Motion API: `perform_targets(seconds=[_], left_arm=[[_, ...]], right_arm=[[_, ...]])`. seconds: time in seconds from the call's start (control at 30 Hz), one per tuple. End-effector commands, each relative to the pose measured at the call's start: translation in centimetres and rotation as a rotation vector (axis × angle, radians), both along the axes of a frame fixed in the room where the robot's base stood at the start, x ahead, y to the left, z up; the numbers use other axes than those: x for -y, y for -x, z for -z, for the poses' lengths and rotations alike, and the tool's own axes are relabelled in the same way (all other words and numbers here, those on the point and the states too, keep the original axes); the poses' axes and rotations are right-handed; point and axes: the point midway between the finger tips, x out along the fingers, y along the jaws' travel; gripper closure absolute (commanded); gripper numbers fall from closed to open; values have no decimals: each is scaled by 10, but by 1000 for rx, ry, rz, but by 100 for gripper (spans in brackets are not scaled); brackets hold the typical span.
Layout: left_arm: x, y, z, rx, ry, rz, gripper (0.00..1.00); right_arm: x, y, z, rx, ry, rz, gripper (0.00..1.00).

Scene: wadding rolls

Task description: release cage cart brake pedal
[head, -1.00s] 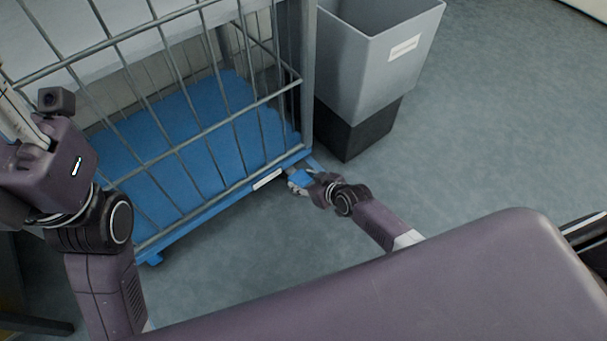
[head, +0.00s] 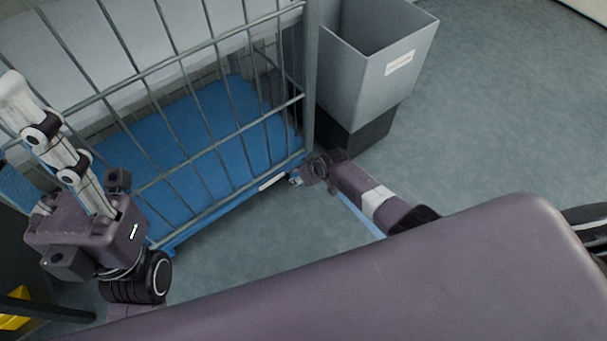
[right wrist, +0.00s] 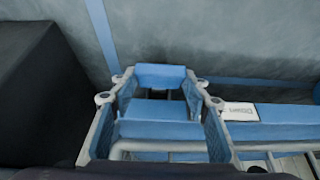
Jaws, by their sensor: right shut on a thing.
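The cage cart (head: 232,190) has grey wire sides and a blue base and stands at the left of the head view. My right gripper (right wrist: 158,95) is down at the cart's near right corner, where it also shows in the head view (head: 297,180). Its two blue-padded fingers stand either side of the blue brake pedal (right wrist: 160,76) and are shut on it. In the head view my arm hides most of the pedal. My left gripper (head: 20,140) is raised in front of the cart's left part, fingers apart and empty, partly cut off by the picture edge.
A grey bin (head: 385,60) with a white label stands on a black base (head: 358,135) right beside the cart's corner. A blue line (head: 352,212) runs along the floor. The floor to the right is clear. A yellow object (head: 14,316) shows at bottom left.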

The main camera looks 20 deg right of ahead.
Motion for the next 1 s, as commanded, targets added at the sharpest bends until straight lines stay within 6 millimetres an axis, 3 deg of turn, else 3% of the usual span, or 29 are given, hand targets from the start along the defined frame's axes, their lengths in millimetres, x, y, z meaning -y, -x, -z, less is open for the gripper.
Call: perform_targets(seconds=[0.53, 0.57, 0.6, 0.73, 1.0], left_arm=[[0, 0, -3, -1, 0, 1, 60], [0, 0, -3, -1, 0, 1, 60], [0, 0, -3, -1, 0, 1, 60], [0, 0, -3, -1, 0, 1, 60], [-1, 0, -4, 5, 2, -2, 60]], right_arm=[[0, -2, -2, -18, 8, 0, 100], [0, -2, -2, -18, 8, 0, 56], [0, -2, -2, -18, 8, 0, 52], [0, -2, -2, -18, 8, 0, 39], [0, -1, -2, -20, 7, 0, 39]])
